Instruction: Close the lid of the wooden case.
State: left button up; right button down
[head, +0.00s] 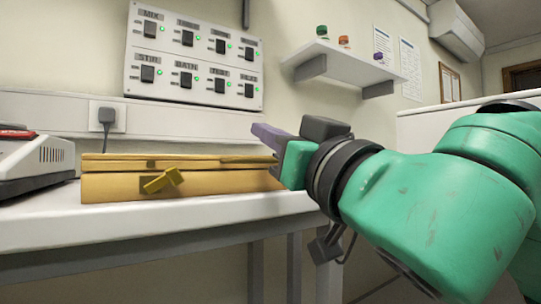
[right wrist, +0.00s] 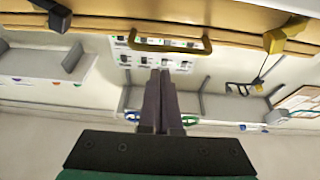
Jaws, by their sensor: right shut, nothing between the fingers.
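The wooden case (head: 190,187) stands on the white bench. Its lid (head: 195,161) lies flat and nearly level over the base, with a thin seam between them; I cannot tell if it is fully seated. A yellow latch (head: 162,181) sticks out from the front. In the right wrist view the case fills the top, with a curved yellow handle (right wrist: 170,45) and a latch (right wrist: 287,36). My right gripper (head: 267,136) is shut and empty at the case's right end, its fingers slightly above lid height. Its fingers also show in the wrist view (right wrist: 163,80). My left gripper is out of view.
A grey device (head: 35,165) stands on the bench to the left of the case. A switch panel (head: 195,55) and a plugged socket (head: 107,117) are on the wall behind. A wall shelf (head: 345,66) with small jars is above right. Bare bench (head: 150,222) lies in front.

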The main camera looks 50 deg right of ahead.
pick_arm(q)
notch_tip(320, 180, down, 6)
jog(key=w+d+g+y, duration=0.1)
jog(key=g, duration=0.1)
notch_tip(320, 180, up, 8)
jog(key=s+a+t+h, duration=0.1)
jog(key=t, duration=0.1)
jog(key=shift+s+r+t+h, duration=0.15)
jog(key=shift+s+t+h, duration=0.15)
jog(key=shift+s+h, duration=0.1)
pick_arm(e)
jog(key=v, duration=0.9)
jog(key=shift+s+f, duration=0.25)
jog(key=shift+f, duration=0.1)
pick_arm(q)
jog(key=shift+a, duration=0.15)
pick_arm(e)
jog(key=shift+a, duration=0.1)
